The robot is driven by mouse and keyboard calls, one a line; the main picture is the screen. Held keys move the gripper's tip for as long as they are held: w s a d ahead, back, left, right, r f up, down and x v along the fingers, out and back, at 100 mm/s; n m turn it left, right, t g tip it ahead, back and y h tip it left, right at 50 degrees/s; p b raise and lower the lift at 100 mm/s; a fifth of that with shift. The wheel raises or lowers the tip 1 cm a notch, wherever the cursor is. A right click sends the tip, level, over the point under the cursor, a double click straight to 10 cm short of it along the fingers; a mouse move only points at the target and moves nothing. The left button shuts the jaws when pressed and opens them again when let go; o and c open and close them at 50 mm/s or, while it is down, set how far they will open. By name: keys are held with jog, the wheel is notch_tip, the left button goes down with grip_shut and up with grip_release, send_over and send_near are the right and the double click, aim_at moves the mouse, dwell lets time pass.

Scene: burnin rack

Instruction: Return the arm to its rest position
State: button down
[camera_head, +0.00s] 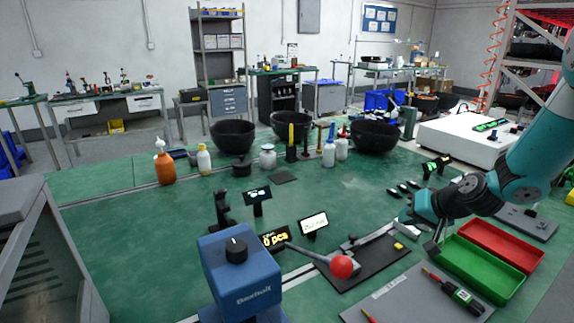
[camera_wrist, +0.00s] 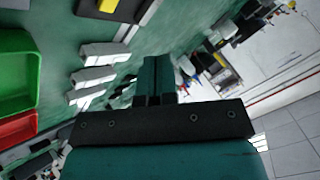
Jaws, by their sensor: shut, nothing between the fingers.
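My arm (camera_head: 525,165) reaches in from the right side of the head view, bent at the dark wrist joint. My gripper (camera_head: 408,216) hangs over the right part of the green bench, left of the red and green trays. In the wrist view the two teal fingers (camera_wrist: 158,75) lie together, shut with nothing between them. No held thing shows in either view.
A red tray (camera_head: 535,262) and a green tray (camera_head: 447,264) lie close below my arm. Black bowls (camera_head: 232,137) and bottles stand farther back. The bench's middle left is clear.

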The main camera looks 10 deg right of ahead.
jog(key=s+a+r+n+g+p, duration=0.1)
jog(key=s+a+r+n+g, duration=0.1)
jog(key=s+a+r, duration=0.3)
jog(key=s+a+r+n+g, duration=0.3)
jog(key=s+a+r+n, duration=0.2)
jog(key=s+a, duration=0.6)
jog(key=s+a+r+n+g+p, duration=0.1)
jog(key=s+a+r+n+g, duration=0.2)
jog(key=s+a+r, duration=0.4)
jog(key=s+a+n, duration=0.1)
jog(key=s, duration=0.4)
jog(key=shift+a+p, duration=0.3)
jog(key=shift+p, duration=0.05)
jog(key=shift+r, duration=0.1)
